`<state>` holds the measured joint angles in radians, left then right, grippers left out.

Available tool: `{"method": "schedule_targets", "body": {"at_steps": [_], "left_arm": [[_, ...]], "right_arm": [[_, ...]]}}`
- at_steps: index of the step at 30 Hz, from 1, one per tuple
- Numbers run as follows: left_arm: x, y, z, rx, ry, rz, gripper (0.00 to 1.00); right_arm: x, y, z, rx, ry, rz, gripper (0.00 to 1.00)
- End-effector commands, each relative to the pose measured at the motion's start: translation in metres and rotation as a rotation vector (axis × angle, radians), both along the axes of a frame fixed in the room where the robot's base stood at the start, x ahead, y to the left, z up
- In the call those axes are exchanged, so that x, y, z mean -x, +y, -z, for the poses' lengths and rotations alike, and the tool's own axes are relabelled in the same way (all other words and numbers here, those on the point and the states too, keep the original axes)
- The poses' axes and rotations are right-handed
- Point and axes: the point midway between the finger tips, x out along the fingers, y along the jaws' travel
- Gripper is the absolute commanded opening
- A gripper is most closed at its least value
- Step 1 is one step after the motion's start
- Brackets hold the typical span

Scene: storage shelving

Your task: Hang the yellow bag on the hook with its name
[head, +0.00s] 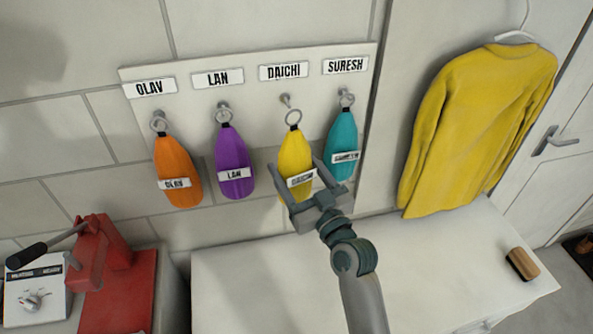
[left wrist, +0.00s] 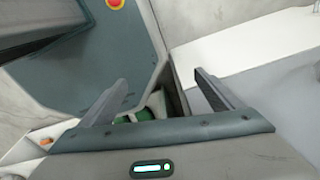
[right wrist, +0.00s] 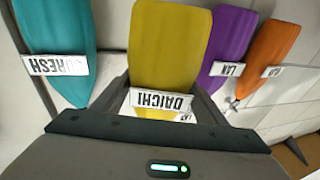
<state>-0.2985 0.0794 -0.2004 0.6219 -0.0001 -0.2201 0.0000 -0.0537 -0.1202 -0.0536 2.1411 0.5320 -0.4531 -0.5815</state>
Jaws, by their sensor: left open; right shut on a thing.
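The yellow bag (head: 295,152) has a name strip that reads DAICHI in the right wrist view (right wrist: 165,50). My right gripper (head: 308,185) is shut on its lower part, around the name strip. The bag is upright, with its metal ring at the top. The ring is just below the bare hook (head: 286,99) under the DAICHI sign (head: 283,72); I cannot tell whether they touch. My left gripper (left wrist: 160,92) is open and empty, away from the board, and shows only in the left wrist view.
Orange (head: 178,170), purple (head: 232,160) and teal (head: 341,145) bags hang beside it under OLAV, LAN and SURESH. A white cabinet (head: 240,285) stands below, with a brush (head: 522,264) on it. A yellow sweater (head: 478,125) hangs at right. A red device (head: 100,255) stands at lower left.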

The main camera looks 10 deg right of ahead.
Motion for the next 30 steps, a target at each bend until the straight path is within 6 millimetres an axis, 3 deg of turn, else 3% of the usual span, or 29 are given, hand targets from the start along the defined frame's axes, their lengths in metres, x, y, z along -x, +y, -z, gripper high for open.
{"method": "schedule_targets", "body": {"at_steps": [30], "left_arm": [[0.003,0.0,0.006,-0.001,0.004,0.0,0.87]], "right_arm": [[-0.049,-0.001,0.004,-0.002,-0.004,0.002,0.3]]}}
